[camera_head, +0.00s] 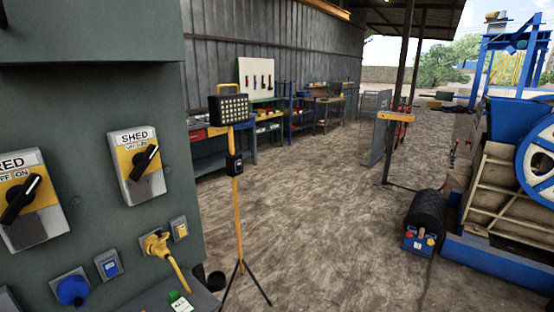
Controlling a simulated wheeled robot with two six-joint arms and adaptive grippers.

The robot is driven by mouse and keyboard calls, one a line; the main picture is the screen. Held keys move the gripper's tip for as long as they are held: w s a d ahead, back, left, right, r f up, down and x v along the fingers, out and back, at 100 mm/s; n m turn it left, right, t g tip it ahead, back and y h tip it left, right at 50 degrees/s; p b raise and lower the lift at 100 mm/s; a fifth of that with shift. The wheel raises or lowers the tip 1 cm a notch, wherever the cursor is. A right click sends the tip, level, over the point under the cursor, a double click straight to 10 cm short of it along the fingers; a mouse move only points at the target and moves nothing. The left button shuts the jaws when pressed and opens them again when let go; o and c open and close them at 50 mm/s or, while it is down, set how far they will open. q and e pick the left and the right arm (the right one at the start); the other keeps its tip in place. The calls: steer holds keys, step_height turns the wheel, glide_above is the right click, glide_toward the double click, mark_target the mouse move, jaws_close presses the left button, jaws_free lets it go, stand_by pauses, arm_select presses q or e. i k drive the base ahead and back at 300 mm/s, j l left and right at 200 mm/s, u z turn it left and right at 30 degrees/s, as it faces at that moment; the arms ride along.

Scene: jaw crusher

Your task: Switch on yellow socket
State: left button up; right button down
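The yellow socket (155,243) is at the lower right of the grey-green panel (90,110). A yellow plug and cable (178,272) come out of it towards the lower right. A small yellow switch (180,228) in a grey frame sits just right of the socket. Whether that switch is on or off is too small to tell. Neither of my grippers is in view.
The panel also carries rotary switches marked SHED (137,165) and RED (30,200), a blue switch (108,265) and a blue socket (72,289). A tripod work light (229,108) stands right of the panel. Blue machinery (510,255) is far right; the dirt floor between is mostly open.

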mark_target(181, 230)
steer(key=i+l+u, duration=0.2)
steer(key=l, duration=0.3)
steer(key=i+l+u, duration=0.2)
steer(key=l, duration=0.3)
steer(key=l+u, duration=0.2)
steer(key=l, duration=0.3)
steer(key=i+l+u, duration=0.2)
steer(key=l, duration=0.35)
